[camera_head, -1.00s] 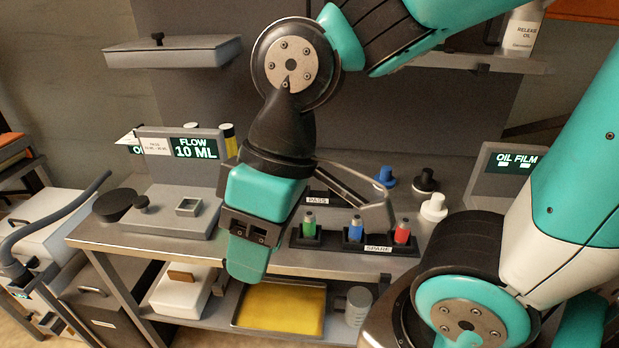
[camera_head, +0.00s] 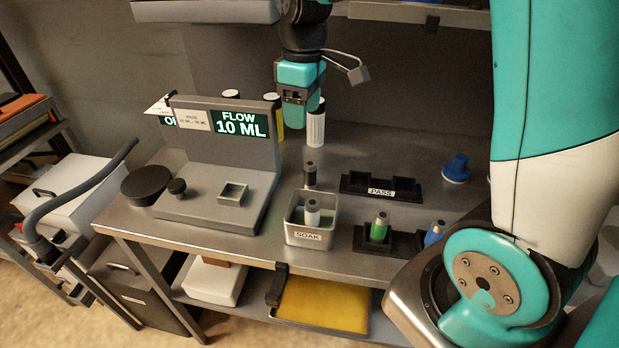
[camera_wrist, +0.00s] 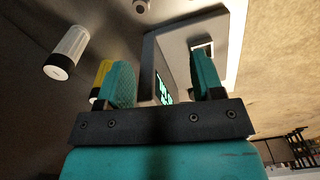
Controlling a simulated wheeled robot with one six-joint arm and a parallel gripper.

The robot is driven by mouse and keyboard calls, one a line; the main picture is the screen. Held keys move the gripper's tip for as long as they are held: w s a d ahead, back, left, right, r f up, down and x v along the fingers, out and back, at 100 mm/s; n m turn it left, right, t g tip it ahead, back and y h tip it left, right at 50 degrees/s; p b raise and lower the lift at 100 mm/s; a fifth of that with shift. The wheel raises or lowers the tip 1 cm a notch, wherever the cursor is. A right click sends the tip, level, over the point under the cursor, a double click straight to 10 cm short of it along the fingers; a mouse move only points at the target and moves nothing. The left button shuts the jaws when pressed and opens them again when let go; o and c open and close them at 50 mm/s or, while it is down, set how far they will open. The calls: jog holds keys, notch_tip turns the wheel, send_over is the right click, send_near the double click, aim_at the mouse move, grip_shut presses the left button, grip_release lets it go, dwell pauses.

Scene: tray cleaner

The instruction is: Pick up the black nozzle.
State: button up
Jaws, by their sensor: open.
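The black nozzle (camera_head: 310,174) stands upright on the bench, just behind the grey SOAK container (camera_head: 309,237); it has a grey tip. My gripper (camera_head: 297,122) is above and behind it in the head view, apart from it. In the wrist view the two teal fingers (camera_wrist: 163,80) are spread with nothing between them. A small round part at the top edge of the wrist view is too cut off to name.
A pale nozzle (camera_head: 312,213) stands in the SOAK container. The FLOW 10 ML station (camera_head: 225,165) is at left. A white bottle (camera_head: 316,125) stands behind my gripper. The PASS rack (camera_head: 381,190) and a green nozzle (camera_head: 379,228) are at right.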

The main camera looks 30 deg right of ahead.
aim_at(311, 174)
jog(key=f, duration=0.4)
jog(key=w+d+f, duration=0.1)
jog(key=f, duration=0.3)
jog(key=f+p, duration=0.1)
jog(key=f, duration=0.3)
jog(key=shift+w+d+f, duration=0.15)
jog(key=shift+d+f, duration=0.25)
jog(key=shift+d+f+p, duration=0.25)
jog(key=shift+f, duration=1.1)
jog(key=shift+d+f+p, duration=0.2)
jog(key=shift+f+p, duration=0.05)
jog(key=shift+f, duration=1.1)
jog(key=c, duration=1)
